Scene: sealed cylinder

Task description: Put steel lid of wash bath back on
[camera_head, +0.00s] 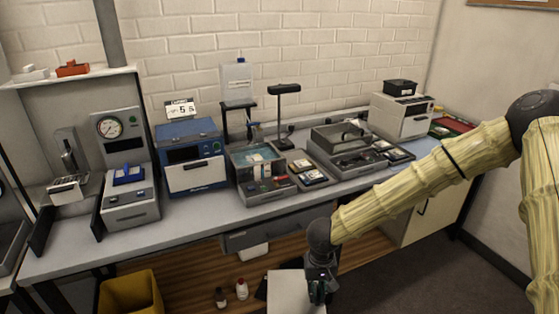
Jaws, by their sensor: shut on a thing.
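My gripper (317,292) is at the bottom of the view, low in front of the bench. It is shut at the edge of a flat pale grey plate (288,291), which looks like the steel lid. The plate's lower part is cut off by the frame, and the fingertips are dark and hard to make out. An open-topped box with teal liquid (257,154) stands on the bench, up and left of my gripper. It looks like the wash bath, and no lid shows on it. Small red and white items show at its front.
The grey bench (215,223) has a narrow free strip along its front. A blue machine (190,160) stands left of the bath; small trays (308,172) and a clear-covered unit (345,148) stand right. A black lamp (285,100) rises behind. A yellow bin (130,292) and bottles (241,289) are below.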

